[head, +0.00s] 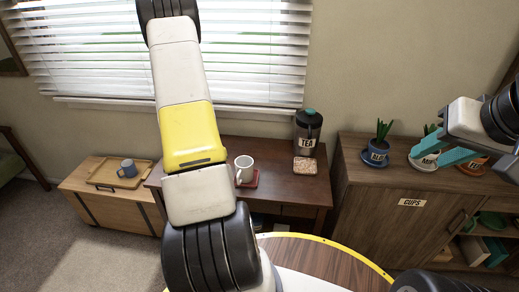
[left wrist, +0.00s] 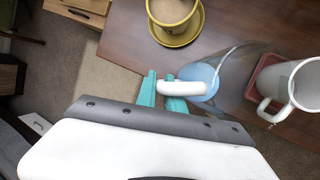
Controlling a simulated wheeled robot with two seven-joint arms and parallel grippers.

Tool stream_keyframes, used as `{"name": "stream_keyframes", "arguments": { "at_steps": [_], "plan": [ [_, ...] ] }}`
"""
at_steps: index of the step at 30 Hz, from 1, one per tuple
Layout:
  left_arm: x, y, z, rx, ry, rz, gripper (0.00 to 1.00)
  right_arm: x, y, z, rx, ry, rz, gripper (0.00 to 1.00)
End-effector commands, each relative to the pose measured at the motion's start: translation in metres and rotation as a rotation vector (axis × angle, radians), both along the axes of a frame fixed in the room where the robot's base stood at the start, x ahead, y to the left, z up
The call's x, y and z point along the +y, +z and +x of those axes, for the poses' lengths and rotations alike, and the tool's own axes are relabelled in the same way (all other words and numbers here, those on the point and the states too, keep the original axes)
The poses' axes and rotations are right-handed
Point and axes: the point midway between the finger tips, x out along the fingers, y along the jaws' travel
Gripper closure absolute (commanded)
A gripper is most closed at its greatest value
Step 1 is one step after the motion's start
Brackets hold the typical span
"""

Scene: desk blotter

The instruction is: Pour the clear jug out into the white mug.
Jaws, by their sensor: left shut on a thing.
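The white mug (head: 244,169) stands upright on a red coaster (head: 252,182) on the dark desk, just right of my left arm. In the left wrist view the mug (left wrist: 306,88) is at the right edge, its handle toward the jug. My left gripper (left wrist: 170,90) is shut on the white handle of the clear jug (left wrist: 235,68), which has light blue contents at its left end. The jug is close to the mug; I cannot tell its exact tilt. Jug and left gripper do not show in the head view. My right gripper (head: 432,152) is open and empty near the cabinet.
A tea canister (head: 308,132) and a pinkish speckled block (head: 305,166) are on the desk's right.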

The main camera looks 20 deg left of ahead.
Motion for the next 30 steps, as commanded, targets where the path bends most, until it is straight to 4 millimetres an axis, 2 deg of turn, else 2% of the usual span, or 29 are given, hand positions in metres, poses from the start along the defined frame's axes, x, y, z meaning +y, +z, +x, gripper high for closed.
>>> {"name": "stream_keyframes", "arguments": {
  "at_steps": [19, 30],
  "plan": [
    [-0.031, 0.027, 0.024, 0.205, -0.003, 0.278, 1.00, 0.000, 0.000, 0.000, 0.000, 0.000, 0.000, 0.64],
    [-0.041, 0.053, 0.033, 0.316, -0.002, 0.426, 1.00, 0.000, 0.000, 0.000, 0.000, 0.000, 0.000, 0.64]
  ]
}}
